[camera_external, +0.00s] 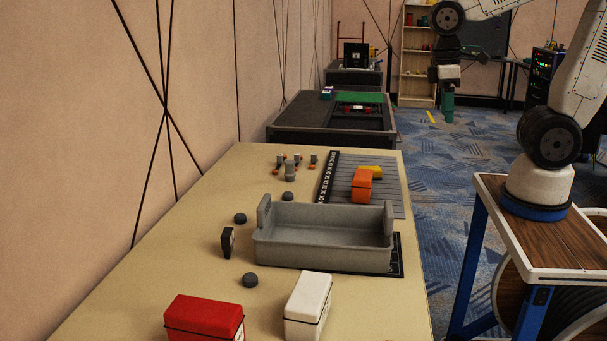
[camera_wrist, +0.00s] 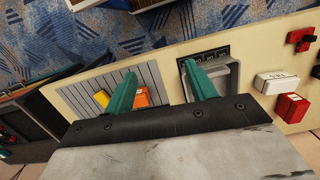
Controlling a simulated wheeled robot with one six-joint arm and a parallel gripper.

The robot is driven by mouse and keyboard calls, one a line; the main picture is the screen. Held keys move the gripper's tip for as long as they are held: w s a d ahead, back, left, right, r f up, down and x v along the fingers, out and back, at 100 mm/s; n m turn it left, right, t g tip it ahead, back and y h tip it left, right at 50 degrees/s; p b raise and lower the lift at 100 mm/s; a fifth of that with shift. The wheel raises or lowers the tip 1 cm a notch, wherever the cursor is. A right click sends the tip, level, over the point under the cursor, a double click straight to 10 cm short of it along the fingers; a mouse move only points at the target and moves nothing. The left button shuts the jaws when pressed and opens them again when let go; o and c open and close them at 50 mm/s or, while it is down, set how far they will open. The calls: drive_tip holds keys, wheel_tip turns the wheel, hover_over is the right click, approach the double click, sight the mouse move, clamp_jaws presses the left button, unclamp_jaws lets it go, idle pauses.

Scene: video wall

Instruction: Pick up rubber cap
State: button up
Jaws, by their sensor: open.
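Small dark round pieces that look like rubber caps lie apart on the beige table in the external view. One is in front of the grey tray's left end (camera_external: 250,280), one is left of the tray (camera_external: 240,218), and one is behind it (camera_external: 288,196). I cannot tell which one the task names. My gripper (camera_external: 448,108) hangs in the air to the right of the table, well away from them. In the wrist view its two green fingers (camera_wrist: 162,82) are apart with nothing held between them. I cannot make out the caps in the wrist view.
A grey tray (camera_external: 322,247) stands mid-table. A red box (camera_external: 205,316) and a white box (camera_external: 308,303) stand in front. An orange box (camera_external: 362,184) and a yellow piece (camera_external: 374,172) sit on a grey slatted mat (camera_external: 337,190). A dark upright piece (camera_external: 227,241) stands beside the tray.

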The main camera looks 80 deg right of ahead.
drive_tip(key=w+d+f+g, duration=0.1)
drive_tip(key=w+d+f, duration=0.15)
drive_tip(key=w, duration=0.55)
drive_tip(key=w+d+f, duration=0.2)
drive_tip(key=w+f, duration=0.2)
drive_tip(key=w, duration=0.4)
drive_tip(key=t, duration=0.1)
hover_over(288, 193)
drive_tip(key=s+a, duration=0.1)
drive_tip(key=s, duration=0.2)
drive_tip(key=shift+n, duration=0.3)
drive_tip(key=f, duration=1.7)
drive_tip(key=shift+s+f, duration=0.2)
drive_tip(key=shift+n+t, duration=0.3)
drive_tip(key=shift+t, duration=0.3)
drive_tip(key=w, duration=0.1)
drive_tip(key=w+r, duration=0.1)
drive_tip(key=w, duration=0.1)
drive_tip(key=shift+w+d+r, duration=0.35)
wheel_tip(288, 193, down, 2)
drive_tip(key=f, duration=0.5)
drive_tip(key=shift+s+d+f, duration=0.1)
drive_tip(key=shift+d+f, duration=0.1)
drive_tip(key=shift+f, duration=0.2)
drive_tip(key=c, duration=1.1)
